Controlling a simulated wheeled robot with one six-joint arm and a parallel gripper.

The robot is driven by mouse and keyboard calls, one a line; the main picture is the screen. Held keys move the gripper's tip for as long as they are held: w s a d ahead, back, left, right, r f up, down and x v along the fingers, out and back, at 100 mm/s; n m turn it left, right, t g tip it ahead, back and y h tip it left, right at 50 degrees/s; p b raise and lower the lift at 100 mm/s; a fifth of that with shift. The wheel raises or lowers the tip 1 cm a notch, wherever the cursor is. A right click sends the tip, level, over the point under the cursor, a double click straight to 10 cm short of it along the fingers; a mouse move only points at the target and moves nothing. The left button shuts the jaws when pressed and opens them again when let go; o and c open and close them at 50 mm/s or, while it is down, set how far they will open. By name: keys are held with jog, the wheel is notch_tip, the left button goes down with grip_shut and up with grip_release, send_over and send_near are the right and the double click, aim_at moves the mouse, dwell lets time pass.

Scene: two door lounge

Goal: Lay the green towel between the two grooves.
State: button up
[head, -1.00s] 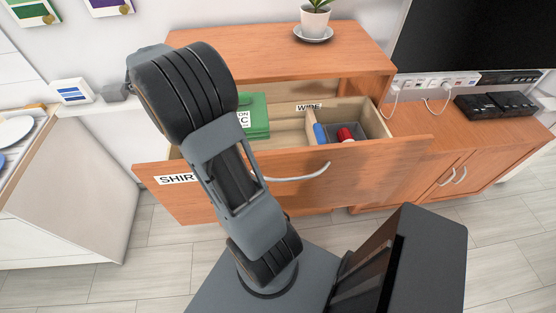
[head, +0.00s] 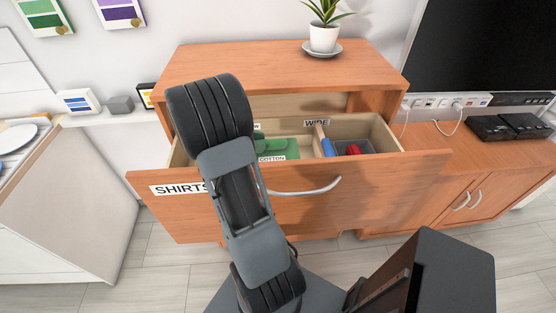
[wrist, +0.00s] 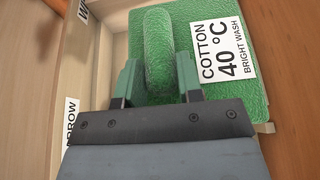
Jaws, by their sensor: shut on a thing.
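The green towel (wrist: 210,30) with a white "COTTON 40 °C" label (wrist: 228,50) is in the open drawer (head: 230,205). It also shows in the head view (head: 285,146), partly behind my arm. In the wrist view my gripper (wrist: 157,82) is shut on a raised, rounded fold of the towel, one finger on each side. Whether the towel rests on the drawer floor is unclear. A "NARROW" label (wrist: 70,122) and a partly cut "WIDE" label (wrist: 84,10) mark the drawer's edge; the head view also shows the "WIDE" label (head: 316,123). I cannot make out the grooves themselves.
A divider separates the towel from a right compartment holding a blue item (head: 328,147), a red item (head: 353,150) and a grey box (head: 366,146). The drawer front has a "SHIRTS" label (head: 180,188) and a handle (head: 305,188). A potted plant (head: 323,38) stands on the cabinet top.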

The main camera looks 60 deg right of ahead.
aim_at(275, 152)
jog(key=s+d+f, duration=0.1)
jog(key=f, duration=0.1)
jog(key=s+d+f, duration=0.1)
jog(key=f, duration=0.1)
jog(key=s+d+f, duration=0.1)
jog(key=d, duration=0.1)
jog(key=shift+s+f+p, duration=0.35)
jog(key=shift+s+f, duration=0.05)
jog(key=f, duration=0.1)
jog(key=f+p, duration=0.1)
jog(key=f, duration=0.1)
jog(key=shift+s+d, duration=0.15)
jog(key=shift+d, duration=0.05)
jog(key=shift+f, duration=0.3)
jog(key=shift+f, duration=0.2)
jog(key=o, duration=1.1)
jog(key=shift+r, duration=0.15)
jog(key=b+v, duration=0.2)
jog(key=v, duration=1)
jog(key=shift+a+b, duration=0.1)
jog(key=shift+b, duration=0.2)
